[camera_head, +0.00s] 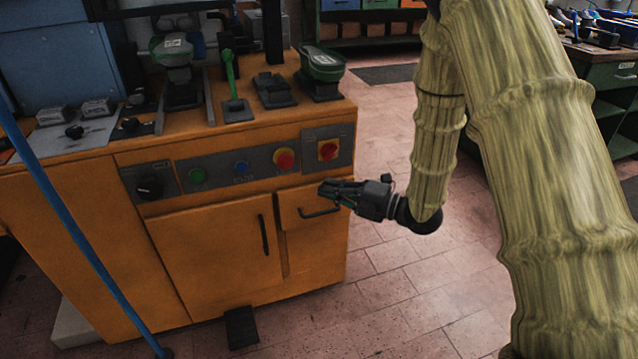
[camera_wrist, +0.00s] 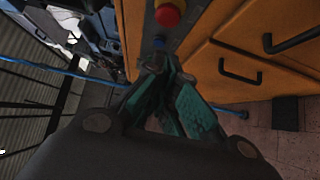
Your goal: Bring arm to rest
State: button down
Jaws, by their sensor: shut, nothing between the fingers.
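My gripper (camera_head: 326,188) is dark, shut and empty. In the head view it is at the right part of the orange machine's front, overlapping the upper edge of a small drawer below the button panel. Whether it touches the drawer I cannot tell. My arm, in a yellow-green sleeve, comes down from the top right and bends toward the machine. In the wrist view the fingers of my gripper (camera_wrist: 158,62) meet at their tips, with the orange machine (camera_wrist: 212,62) beyond them.
The orange machine (camera_head: 60,220) carries a button panel with a red button (camera_head: 284,159), a red-yellow switch (camera_head: 328,150) and a green lever (camera_head: 230,75) on top. A blue pole (camera_head: 70,215) slants at the left. A green workbench (camera_head: 610,75) stands right. Tiled floor (camera_head: 420,285) is open right of the machine.

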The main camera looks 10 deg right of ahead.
jog(key=shift+s+d, duration=0.15)
jog(key=shift+d, duration=0.1)
jog(key=shift+f, duration=0.1)
jog(key=s+d+f+m+g+h, duration=0.1)
jog(key=s+f+m+h, duration=0.25)
jog(key=f+m, duration=0.4)
jog(key=s+d+f+m+g+h, duration=0.1)
jog(key=s+d+f+m+h, duration=0.25)
jog(key=f, duration=0.75)
jog(key=s+a+f+m+h, duration=0.1)
jog(key=s+f+m+h, duration=0.2)
jog(key=s+f+m, duration=0.5)
jog(key=s+d+f+m+g+h, duration=0.2)
jog(key=s+f+m+g+h, duration=0.15)
jog(key=s+f, duration=0.6)
jog(key=s+f+m+g, duration=0.3)
jog(key=s+m+g, duration=0.25)
jog(key=s, duration=0.95)
notch_tip(320, 180, up, 22)
jog(key=s+d+m+h+p, duration=0.1)
jog(key=p, duration=2)
jog(key=shift+f+p, duration=0.2)
jog(key=shift+p, duration=0.2)
